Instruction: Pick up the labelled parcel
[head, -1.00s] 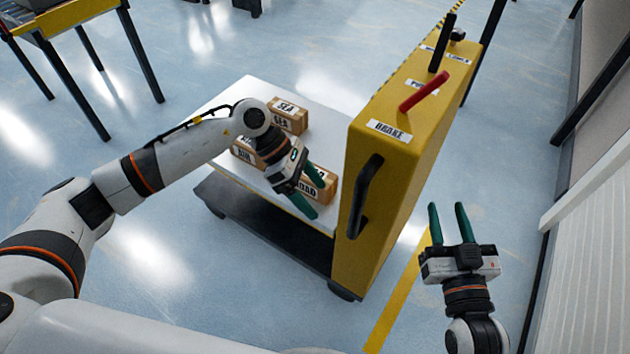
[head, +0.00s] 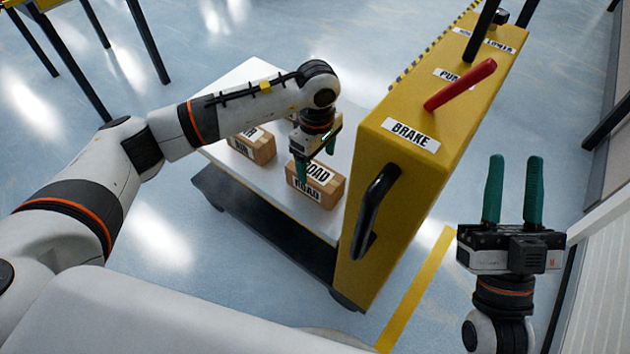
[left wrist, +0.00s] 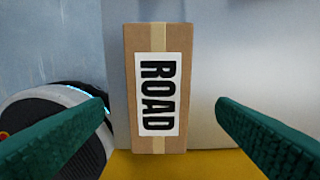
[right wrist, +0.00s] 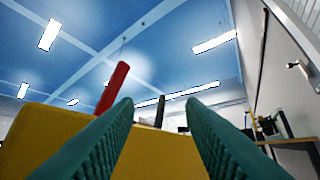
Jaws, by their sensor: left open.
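A brown cardboard parcel labelled ROAD (head: 324,197) sits on the white deck of the cart. In the left wrist view the ROAD parcel (left wrist: 159,140) lies between my left fingers, upright in the picture, with a gap on each side. My left gripper (head: 316,163) points down over this parcel, open and empty; one finger hides part of it in the head view. A parcel labelled AIR (head: 250,147) stands to the left of it. My right gripper (head: 514,165) is open and empty, pointing up, right of the cart; its fingers also show in the right wrist view (right wrist: 160,105).
The white deck (head: 232,90) belongs to a cart with a tall yellow panel (head: 400,180), bearing a BRAKE label, a black handle (head: 375,210) and a red lever (head: 460,85). The panel stands close right of the parcel. A white ribbed wall is at far right.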

